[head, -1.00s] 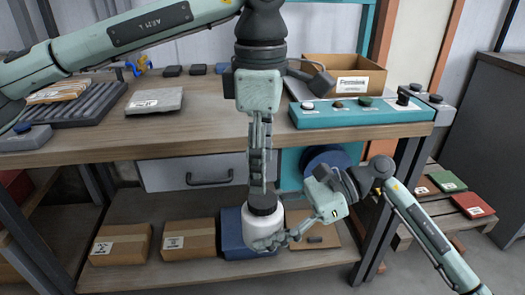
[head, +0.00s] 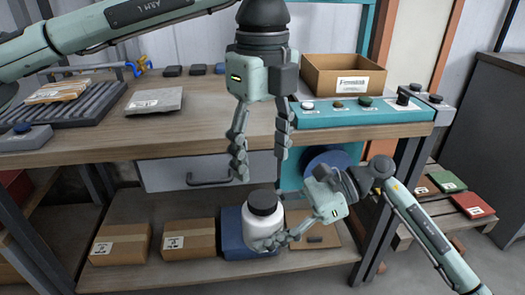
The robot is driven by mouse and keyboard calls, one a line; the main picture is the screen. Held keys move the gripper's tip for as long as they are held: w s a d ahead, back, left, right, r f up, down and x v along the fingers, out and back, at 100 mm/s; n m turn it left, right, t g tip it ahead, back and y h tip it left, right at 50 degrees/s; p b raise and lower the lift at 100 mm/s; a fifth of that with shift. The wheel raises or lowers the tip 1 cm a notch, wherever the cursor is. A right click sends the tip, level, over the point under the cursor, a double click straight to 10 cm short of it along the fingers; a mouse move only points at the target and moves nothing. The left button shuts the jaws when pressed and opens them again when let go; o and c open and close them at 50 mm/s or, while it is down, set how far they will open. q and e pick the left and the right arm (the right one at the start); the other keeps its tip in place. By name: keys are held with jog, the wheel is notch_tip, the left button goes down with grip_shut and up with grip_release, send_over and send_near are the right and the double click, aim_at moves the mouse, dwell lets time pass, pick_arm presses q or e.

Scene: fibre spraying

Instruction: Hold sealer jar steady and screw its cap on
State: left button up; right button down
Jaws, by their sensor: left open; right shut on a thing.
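The sealer jar (head: 256,228) is white and looks upright, in front of the lower shelf in the head view. Its black cap (head: 263,202) sits on top of the jar; whether it is tight cannot be told. My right gripper (head: 273,241) is shut on the jar's lower right side. My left gripper (head: 260,168) points down above the cap. Its fingers are spread apart and empty, with a gap between the fingertips and the cap.
The workbench (head: 215,130) edge lies behind my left gripper. An open cardboard box (head: 345,76) and a teal button panel (head: 365,116) stand on it. Cardboard cartons (head: 120,244) and a blue bin (head: 232,225) are on the lower shelf (head: 200,270) behind the jar.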

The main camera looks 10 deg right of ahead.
aim_at(263, 198)
pick_arm(q)
jog(key=shift+n, duration=1)
jog(key=shift+f, duration=3.95)
jog(key=shift+c, duration=0.4)
